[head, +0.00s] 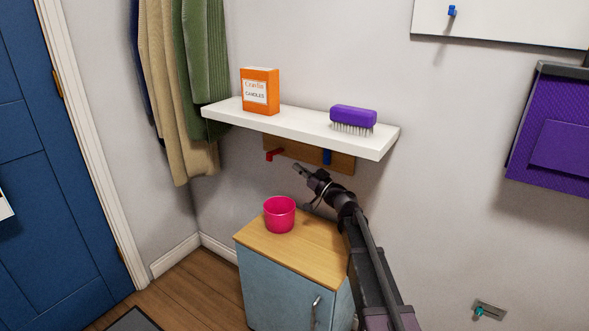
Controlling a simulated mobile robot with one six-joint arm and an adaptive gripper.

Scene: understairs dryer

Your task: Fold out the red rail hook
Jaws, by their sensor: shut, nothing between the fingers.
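The red rail hook (274,155) sits at the left end of a wooden rail (290,150) under the white shelf. It appears as a small red piece; I cannot tell how far it is folded. A blue hook (327,157) hangs on the same rail to its right. My gripper (298,168) is just right of the red hook and slightly lower in the picture, pointing up and left towards the rail. It is shut and empty, and looks apart from the hook.
The white shelf (290,122) above the rail holds an orange candle box (260,91) and a purple brush (353,117). Below, a pink cup (280,214) stands on a blue cabinet (285,285) with a wooden top. Coats (180,90) hang at the left. A purple bag (555,135) hangs at the right.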

